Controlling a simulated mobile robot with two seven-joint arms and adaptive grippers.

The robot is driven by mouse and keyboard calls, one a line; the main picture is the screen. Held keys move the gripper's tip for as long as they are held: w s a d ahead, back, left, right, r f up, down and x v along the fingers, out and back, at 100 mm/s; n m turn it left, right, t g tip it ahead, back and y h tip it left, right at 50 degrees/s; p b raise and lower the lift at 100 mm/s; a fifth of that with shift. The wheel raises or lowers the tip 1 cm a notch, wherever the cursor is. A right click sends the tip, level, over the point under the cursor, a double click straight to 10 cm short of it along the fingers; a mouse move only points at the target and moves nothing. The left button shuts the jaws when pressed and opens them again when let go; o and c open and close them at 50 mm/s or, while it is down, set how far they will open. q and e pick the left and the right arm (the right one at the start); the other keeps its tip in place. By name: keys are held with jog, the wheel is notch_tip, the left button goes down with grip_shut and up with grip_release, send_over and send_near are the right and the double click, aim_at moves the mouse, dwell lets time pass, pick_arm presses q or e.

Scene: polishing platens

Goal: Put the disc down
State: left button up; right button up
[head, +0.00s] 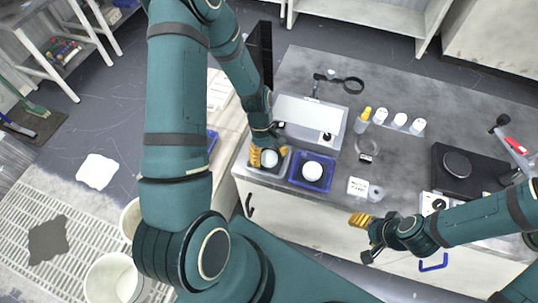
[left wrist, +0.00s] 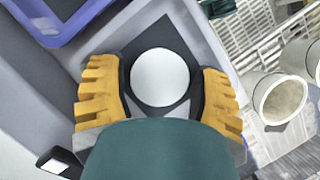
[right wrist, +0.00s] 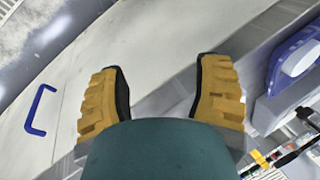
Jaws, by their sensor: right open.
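A white disc (head: 270,157) is at the front left corner of the bench, over a grey tray with a dark square middle. My right gripper (right wrist: 160,95) is open and empty, in front of the bench's front edge.
A blue tray (head: 294,180) with another white round piece stands just right of the grey tray. Several small bottles (head: 400,119), a tape-like ring (head: 367,147) and a dark device (head: 462,178) stand further right. White buckets (head: 112,280) stand on the floor at left.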

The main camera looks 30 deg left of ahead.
pick_arm(q)
jog(key=shift+r, duration=0.1)
jog(key=shift+w+a+r, duration=0.1)
jog(key=shift+r, duration=0.2)
jog(key=p+v, duration=0.2)
jog(key=v, duration=0.5)
dwell(0.3)
